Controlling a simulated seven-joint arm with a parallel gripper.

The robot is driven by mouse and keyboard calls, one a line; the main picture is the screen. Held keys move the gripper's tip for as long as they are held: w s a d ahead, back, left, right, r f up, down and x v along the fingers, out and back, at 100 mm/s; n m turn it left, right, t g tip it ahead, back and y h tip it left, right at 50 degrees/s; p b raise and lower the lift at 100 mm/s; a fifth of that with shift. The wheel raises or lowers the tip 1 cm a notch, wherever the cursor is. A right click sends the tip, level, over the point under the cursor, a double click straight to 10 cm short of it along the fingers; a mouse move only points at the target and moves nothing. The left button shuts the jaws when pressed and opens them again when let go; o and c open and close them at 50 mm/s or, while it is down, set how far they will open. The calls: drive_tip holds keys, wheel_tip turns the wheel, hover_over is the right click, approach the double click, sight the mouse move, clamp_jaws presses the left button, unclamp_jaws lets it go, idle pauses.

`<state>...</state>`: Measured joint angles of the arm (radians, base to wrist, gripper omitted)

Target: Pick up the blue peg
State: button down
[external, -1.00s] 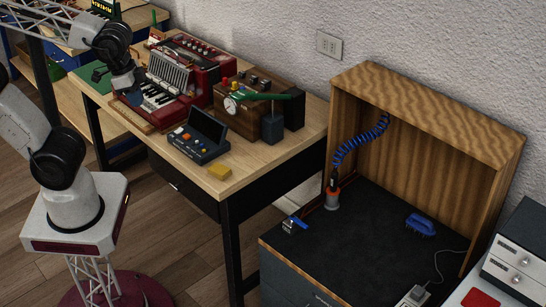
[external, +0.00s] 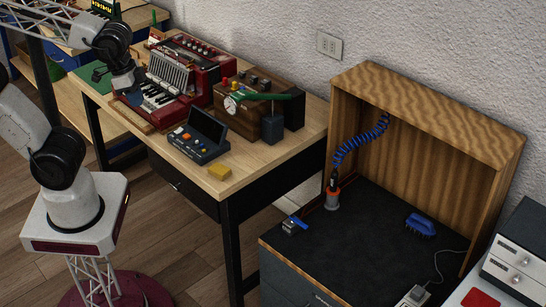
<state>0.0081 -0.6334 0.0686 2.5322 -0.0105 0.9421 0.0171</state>
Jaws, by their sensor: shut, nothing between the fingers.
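My gripper (external: 124,84) is at the end of the arm at the upper left, pointing down beside the left end of a red accordion-like instrument (external: 163,88) with piano keys on the wooden table. Its fingers are small and dark here, and nothing shows held in them. I cannot make out a blue peg for certain at this size. It may be hidden by my gripper or by the instrument.
A wooden-backed dark bench (external: 370,230) stands right, with a blue brush (external: 420,224).

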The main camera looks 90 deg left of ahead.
drive_tip(key=c, duration=1.8)
unclamp_jaws()
drive_tip(key=o, duration=0.8)
drive_tip(key=shift+o, duration=0.2)
drive_tip(key=shift+r, duration=0.15)
drive_tip(key=shift+w+v, duration=0.55)
drive_tip(key=shift+v, duration=1.8)
drive_tip(key=w+a+r+n+t+h, duration=0.2)
drive_tip(key=w+n+t, duration=0.2)
drive_tip(key=w+n, duration=0.65)
drive_tip(key=w+a+n+t+y, duration=0.3)
drive_tip(key=w+a+n, duration=0.3)
drive_tip(key=a+n, duration=0.4)
drive_tip(key=w+a+n+t+y, duration=0.2)
drive_tip(key=w+a+n+y, duration=0.2)
drive_tip(key=w+a+n, duration=0.55)
drive_tip(key=s+a+f+n+g+y, duration=0.1)
drive_tip(key=s+a+n+y, duration=0.2)
drive_tip(key=a+n, duration=0.4)
drive_tip(key=s+a+f+n+g+y, duration=0.1)
drive_tip(key=s+a+n+g+y, duration=0.1)
drive_tip(key=a+n, duration=0.5)
wheel_tip(320, 180, down, 22)
drive_tip(key=d+n, duration=0.1)
drive_tip(key=d, duration=0.1)
drive_tip(key=shift+d+n+t, duration=0.25)
drive_tip(key=shift+n+t, duration=0.05)
